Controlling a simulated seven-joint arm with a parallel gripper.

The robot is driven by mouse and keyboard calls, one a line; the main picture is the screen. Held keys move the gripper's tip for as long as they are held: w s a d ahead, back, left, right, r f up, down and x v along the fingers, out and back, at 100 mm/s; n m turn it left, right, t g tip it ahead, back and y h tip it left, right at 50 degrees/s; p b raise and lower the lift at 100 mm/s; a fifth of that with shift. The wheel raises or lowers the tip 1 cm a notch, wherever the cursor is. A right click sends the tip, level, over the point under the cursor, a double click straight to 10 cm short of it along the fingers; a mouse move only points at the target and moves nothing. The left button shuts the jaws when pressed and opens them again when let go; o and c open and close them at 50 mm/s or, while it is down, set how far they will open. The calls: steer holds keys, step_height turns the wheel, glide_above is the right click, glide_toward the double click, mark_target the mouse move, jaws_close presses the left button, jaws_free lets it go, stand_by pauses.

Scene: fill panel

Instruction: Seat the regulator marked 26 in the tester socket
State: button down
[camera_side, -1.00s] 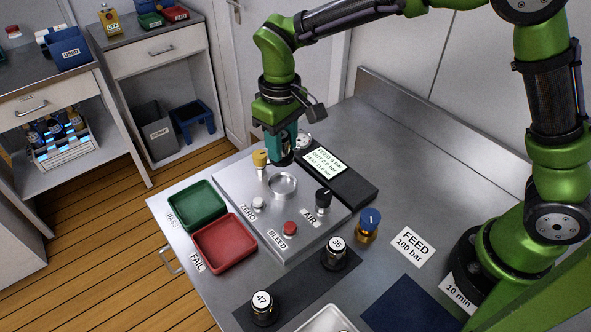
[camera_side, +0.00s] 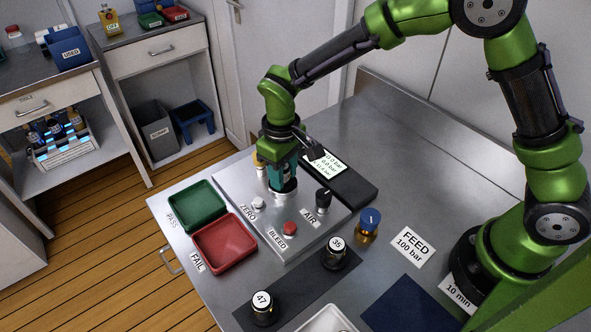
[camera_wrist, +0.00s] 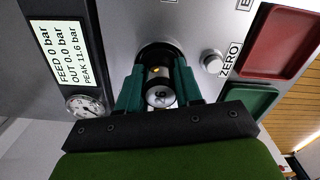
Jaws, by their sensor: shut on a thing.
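My gripper (camera_side: 283,180) is down at the tester socket (camera_side: 283,193) on the grey tester panel (camera_side: 245,215). Its teal fingers, also in the wrist view (camera_wrist: 157,88), are shut on a dark regulator (camera_wrist: 160,75) with a round pale cap (camera_wrist: 161,96). The mark on the cap shows at an angle and I cannot read it surely. The regulator stands at the socket's ring, its lower end hidden, so I cannot tell how deep it sits. Regulators marked 39 (camera_side: 336,246) and 47 (camera_side: 263,302) stand on a dark mat.
Around the socket stand a ZERO button (camera_side: 259,203), a red BLEED button (camera_side: 290,228), a black AIR knob (camera_side: 323,198) and a readout (camera_side: 325,162). Green PASS (camera_side: 196,204) and red FAIL (camera_side: 225,243) trays lie left. A blue-capped bottle (camera_side: 369,224) stands right.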

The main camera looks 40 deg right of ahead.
steer(key=c, duration=0.8)
jaws_free()
steer(key=shift+f, duration=0.1)
steer(key=shift+o, duration=0.2)
step_height(320, 180, up, 12)
steer(key=s+d+r+m+t+y, duration=0.1)
steer(key=s+d+r+m+t, duration=0.2)
steer(key=s+d+r, duration=0.55)
steer(key=s+d+m+t+y, duration=0.1)
steer(key=s+d+m+t, duration=0.3)
steer(key=s+d, duration=0.3)
steer(key=shift+s+f, duration=0.25)
steer(key=shift+s, duration=0.6)
